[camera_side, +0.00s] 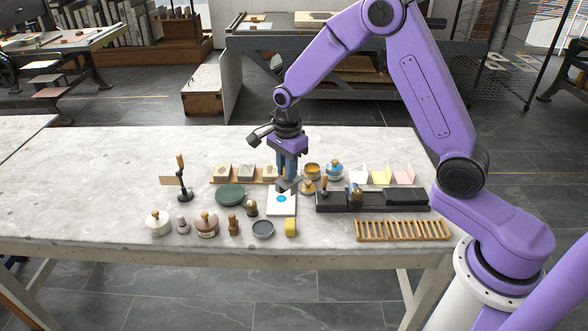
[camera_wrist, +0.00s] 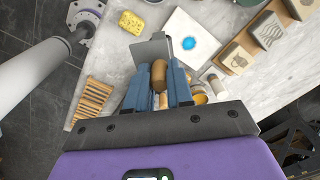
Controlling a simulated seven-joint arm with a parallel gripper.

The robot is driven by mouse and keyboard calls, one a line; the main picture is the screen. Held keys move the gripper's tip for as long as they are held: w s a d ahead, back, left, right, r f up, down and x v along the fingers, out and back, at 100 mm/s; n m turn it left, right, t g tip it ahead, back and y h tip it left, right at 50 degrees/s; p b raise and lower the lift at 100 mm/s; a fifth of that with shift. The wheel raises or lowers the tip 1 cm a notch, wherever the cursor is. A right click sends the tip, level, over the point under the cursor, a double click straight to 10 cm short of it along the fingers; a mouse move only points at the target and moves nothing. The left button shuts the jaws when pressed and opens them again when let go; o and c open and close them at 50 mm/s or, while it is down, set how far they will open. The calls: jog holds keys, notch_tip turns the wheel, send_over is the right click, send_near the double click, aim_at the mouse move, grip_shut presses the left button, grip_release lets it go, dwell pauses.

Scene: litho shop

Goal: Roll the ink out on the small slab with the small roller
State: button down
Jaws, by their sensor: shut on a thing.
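The small white slab (camera_side: 281,207) lies flat on the bench with a round patch of blue ink (camera_side: 282,198) on it. In the wrist view the slab (camera_wrist: 178,22) is ahead of my fingers, with the blue ink (camera_wrist: 200,40) near its middle. My gripper (camera_side: 287,176) points down just behind the slab, low over the bench. It is shut on a brown wooden handle (camera_wrist: 160,74). A flat grey piece (camera_wrist: 149,51) shows beside this handle; I cannot tell whether the held tool is the small roller. Its lower end is partly hidden by my fingers.
A green dish (camera_side: 230,194) is left. A black tray (camera_side: 332,206) and a wooden rack (camera_side: 402,230) are right. Ink cans (camera_side: 334,171) stand behind.

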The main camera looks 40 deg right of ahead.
jog(key=m, duration=0.1)
jog(key=w+m, duration=0.1)
jog(key=m, duration=0.3)
jog(key=shift+w+a, duration=0.35)
jog(key=shift+a, duration=0.05)
notch_tip(320, 180, down, 7)
jog(key=w+m, duration=0.2)
jog(key=m, duration=0.2)
jog(key=w+d, duration=0.6)
jog(key=shift+w+d+f, duration=0.15)
jog(key=shift+w+d, duration=0.1)
jog(key=shift+d, duration=0.15)
jog(key=shift+f, duration=0.4)
jog(key=shift+f, duration=0.7)
jog(key=shift+s+a, duration=0.1)
